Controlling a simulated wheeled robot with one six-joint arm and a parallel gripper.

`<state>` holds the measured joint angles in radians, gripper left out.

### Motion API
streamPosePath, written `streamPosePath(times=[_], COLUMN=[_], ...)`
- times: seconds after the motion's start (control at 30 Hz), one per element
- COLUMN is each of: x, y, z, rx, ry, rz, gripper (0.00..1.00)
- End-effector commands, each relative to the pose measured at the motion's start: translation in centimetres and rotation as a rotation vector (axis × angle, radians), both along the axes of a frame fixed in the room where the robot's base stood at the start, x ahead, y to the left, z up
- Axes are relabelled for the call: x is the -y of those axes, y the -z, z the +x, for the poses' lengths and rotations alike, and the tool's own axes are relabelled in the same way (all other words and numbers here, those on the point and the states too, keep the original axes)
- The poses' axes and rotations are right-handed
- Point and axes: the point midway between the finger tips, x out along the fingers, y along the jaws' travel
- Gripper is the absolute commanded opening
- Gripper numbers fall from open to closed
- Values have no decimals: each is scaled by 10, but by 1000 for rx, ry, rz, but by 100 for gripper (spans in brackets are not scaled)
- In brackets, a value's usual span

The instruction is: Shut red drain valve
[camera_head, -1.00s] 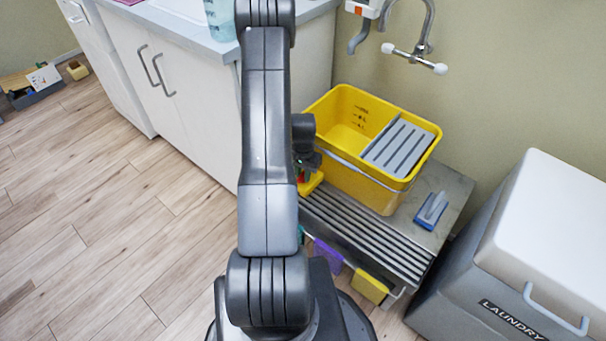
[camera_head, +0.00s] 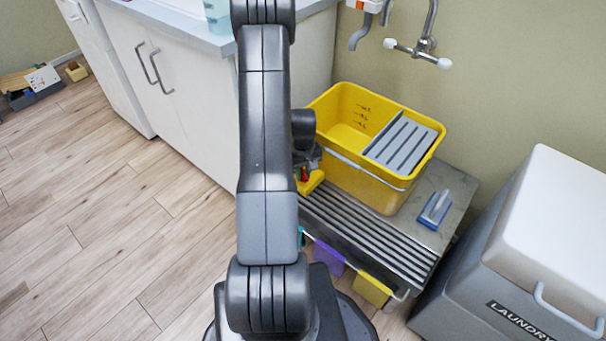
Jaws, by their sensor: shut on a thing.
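A yellow mop bucket (camera_head: 372,180) with a grey ribbed wringer insert (camera_head: 402,144) stands on a slatted metal bench. The red drain valve (camera_head: 304,174) shows as a small red bit low at the bucket's left side, above a yellow spout-like part (camera_head: 311,184). My gripper (camera_head: 303,165) is at the valve, mostly hidden behind my arm. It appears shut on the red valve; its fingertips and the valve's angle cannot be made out.
The metal bench (camera_head: 372,238) holds a blue-grey brush (camera_head: 435,208); purple (camera_head: 329,258) and yellow (camera_head: 372,290) cloths hang at its front. A white cabinet (camera_head: 185,95) stands left, a laundry bin (camera_head: 530,250) right. A wall tap (camera_head: 418,50) is above.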

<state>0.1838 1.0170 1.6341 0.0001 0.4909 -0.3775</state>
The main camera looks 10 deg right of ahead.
Motion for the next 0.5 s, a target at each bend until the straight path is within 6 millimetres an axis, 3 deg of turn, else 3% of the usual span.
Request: streamPosePath(times=[0.5], x=[0], y=[0], z=[1], rx=[1], ry=[-447], rz=[-1], gripper=[0])
